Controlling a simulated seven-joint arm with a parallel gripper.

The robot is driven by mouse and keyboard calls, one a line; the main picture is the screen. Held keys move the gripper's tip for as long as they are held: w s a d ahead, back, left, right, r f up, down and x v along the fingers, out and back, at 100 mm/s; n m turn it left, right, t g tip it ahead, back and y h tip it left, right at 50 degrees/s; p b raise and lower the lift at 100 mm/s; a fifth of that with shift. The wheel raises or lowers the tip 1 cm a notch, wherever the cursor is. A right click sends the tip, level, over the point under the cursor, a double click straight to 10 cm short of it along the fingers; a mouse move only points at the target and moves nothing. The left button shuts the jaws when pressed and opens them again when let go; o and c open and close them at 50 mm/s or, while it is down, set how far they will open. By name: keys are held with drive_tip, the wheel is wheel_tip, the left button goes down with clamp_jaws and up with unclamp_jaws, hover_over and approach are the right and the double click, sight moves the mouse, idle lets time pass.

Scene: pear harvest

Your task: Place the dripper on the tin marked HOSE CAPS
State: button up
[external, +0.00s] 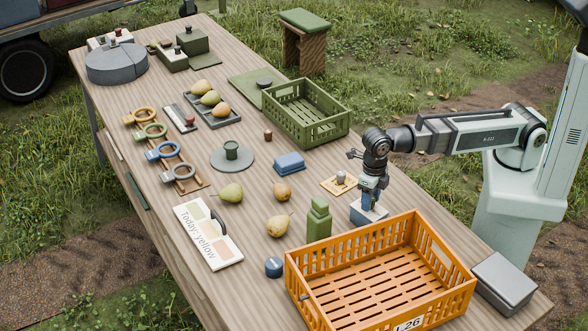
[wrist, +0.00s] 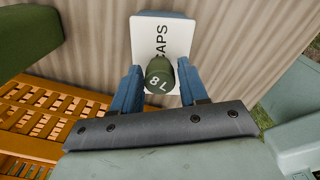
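My gripper (external: 369,203) points down over the blue tin (external: 364,217) with a white label, beside the orange crate. In the wrist view, my gripper (wrist: 160,82) has its two blue fingers against the sides of a small dark green dripper (wrist: 159,74) marked 8 L. Below it, the white top of the tin (wrist: 150,28) shows the letters CAPS; the rest of the text is hidden. The dripper is over the near part of the label. I cannot tell whether it touches the tin. In the external view, the fingers hide the dripper.
The orange crate (external: 296,276) stands close in front of the tin, and a green bottle (external: 319,220) stands to its left. A small yellow card (external: 335,186) with a grey piece lies behind it. A blue box (external: 289,165), pears and a green crate (external: 337,123) are farther back.

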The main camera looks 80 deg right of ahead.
drive_tip(key=shift+o, duration=1.3)
drive_tip(key=shift+r, duration=0.1)
wheel_tip(320, 180, up, 12)
